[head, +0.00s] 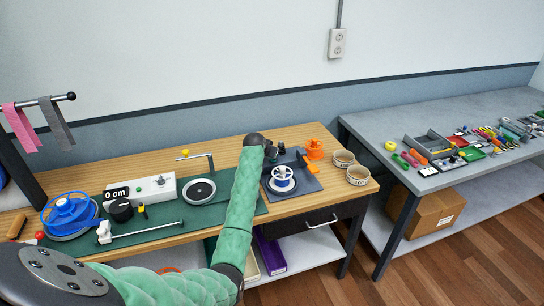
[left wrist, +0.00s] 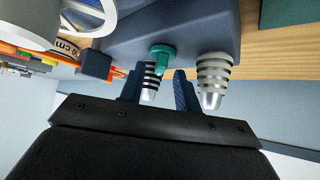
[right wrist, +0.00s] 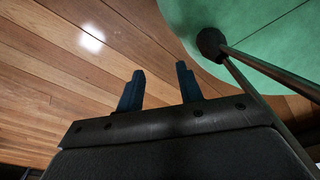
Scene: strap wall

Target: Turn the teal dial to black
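The teal dial (left wrist: 160,57) is a small knob on the side of a dark blue-grey block (left wrist: 190,25). In the left wrist view it lies close ahead of my left gripper (left wrist: 157,74). That gripper is open, one finger either side of the dial's line, with no clear contact. In the head view my left gripper (head: 272,151) is at the block's left back edge, and the dial is hidden. No black mark for the dial can be made out. My right gripper (right wrist: 160,68) is open and empty above the wooden floor.
A white spoked wheel (head: 282,178) is on the block's tray. An orange part (head: 314,149) and two pale bowls (head: 357,175) lie to the right. My left arm crosses the green mat.

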